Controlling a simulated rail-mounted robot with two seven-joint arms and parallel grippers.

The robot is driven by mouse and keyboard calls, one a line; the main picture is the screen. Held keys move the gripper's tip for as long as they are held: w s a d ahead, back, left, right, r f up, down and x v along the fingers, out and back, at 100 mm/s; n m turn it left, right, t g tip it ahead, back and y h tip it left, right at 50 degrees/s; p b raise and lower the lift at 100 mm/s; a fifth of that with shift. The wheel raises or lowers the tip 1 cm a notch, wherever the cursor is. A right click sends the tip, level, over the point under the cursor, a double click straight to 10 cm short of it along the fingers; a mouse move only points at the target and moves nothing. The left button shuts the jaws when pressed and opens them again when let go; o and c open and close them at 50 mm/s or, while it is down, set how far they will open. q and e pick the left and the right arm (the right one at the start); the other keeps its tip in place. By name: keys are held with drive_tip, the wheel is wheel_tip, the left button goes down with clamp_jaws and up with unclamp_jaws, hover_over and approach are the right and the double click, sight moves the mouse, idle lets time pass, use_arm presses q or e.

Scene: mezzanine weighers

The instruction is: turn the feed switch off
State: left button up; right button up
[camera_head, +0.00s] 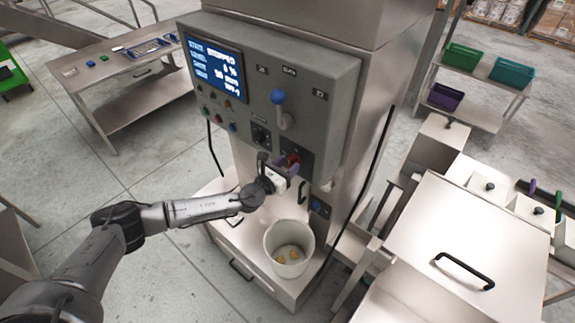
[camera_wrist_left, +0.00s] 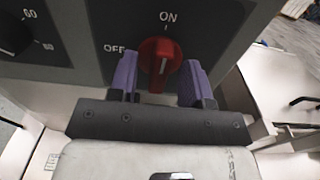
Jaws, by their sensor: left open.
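The feed switch is a red rotary knob (camera_wrist_left: 158,58) on a dark plate, with ON printed above it and OFF to its left. In the head view the red knob (camera_head: 293,159) sits low on the grey control panel (camera_head: 335,75). My left gripper (camera_wrist_left: 160,70) is open, with one purple finger on each side of the knob. A gap shows at the right finger; I cannot tell whether the left finger touches. In the head view my left gripper (camera_head: 286,168) is at the switch. My right gripper is not in view.
A lit screen (camera_head: 215,69), a blue-knobbed lever (camera_head: 280,105) and a dial (camera_head: 260,136) are on the panel. A white bucket (camera_head: 289,243) with yellowish pieces inside stands below on the steel ledge. A steel bench (camera_head: 470,245) with a black handle is at right.

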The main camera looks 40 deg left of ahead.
use_arm(q)
drive_tip(key=shift+c, duration=0.2)
clamp_jaws()
